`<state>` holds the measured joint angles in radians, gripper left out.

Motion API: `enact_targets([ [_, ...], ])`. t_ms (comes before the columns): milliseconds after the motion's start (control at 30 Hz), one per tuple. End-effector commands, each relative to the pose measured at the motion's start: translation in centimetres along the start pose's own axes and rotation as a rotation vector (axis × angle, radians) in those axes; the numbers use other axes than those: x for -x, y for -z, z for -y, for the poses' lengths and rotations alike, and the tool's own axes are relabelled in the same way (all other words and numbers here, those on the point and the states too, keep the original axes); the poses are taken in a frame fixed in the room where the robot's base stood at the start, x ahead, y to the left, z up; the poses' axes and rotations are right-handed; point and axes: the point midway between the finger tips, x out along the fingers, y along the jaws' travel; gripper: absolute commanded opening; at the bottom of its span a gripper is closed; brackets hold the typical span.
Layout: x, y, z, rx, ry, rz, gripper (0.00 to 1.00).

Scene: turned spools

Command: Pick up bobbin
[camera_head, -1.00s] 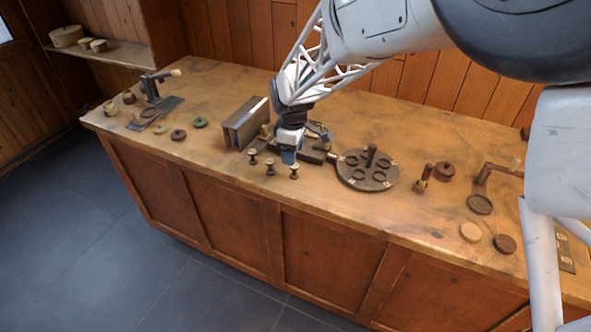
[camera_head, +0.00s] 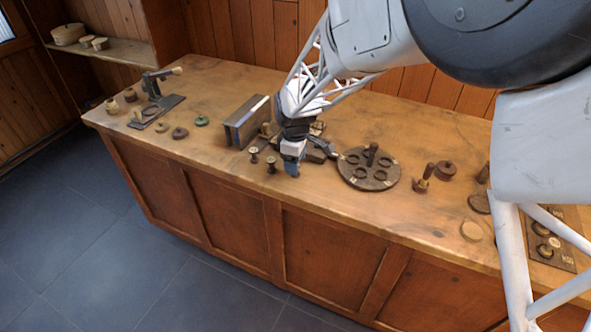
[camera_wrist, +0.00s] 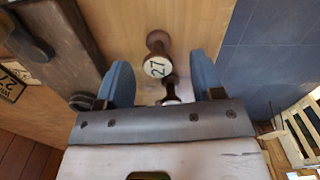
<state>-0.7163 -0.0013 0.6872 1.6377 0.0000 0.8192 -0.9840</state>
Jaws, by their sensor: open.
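Two small dark bobbins with pale tops, a left one (camera_head: 254,154) and a middle one (camera_head: 271,165), stand near the bench's front edge in the head view. My gripper (camera_head: 292,172) is low over the bench just right of them and hides the spot beside them. In the wrist view its two blue fingers are apart (camera_wrist: 161,70). Another bobbin (camera_wrist: 171,91) shows lower in the gap, partly hidden by the gripper body. I cannot tell whether a finger touches either.
A round dark plate (camera_head: 369,181) with ring recesses and a central knob lies right of my gripper. An upright block (camera_head: 246,121) stands behind the bobbins on the left. The wooden bench's front edge is close, with floor beyond.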

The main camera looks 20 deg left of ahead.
Motion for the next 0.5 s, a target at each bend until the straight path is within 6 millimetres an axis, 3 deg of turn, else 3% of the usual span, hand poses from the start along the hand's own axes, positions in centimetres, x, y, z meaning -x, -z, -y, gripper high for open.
enact_targets([
  [233,-2.7,-0.1,-0.2,-0.001,-0.001,0.0,0.61],
  [500,-3.3,-0.1,-0.2,-0.001,-0.003,-0.001,0.61],
])
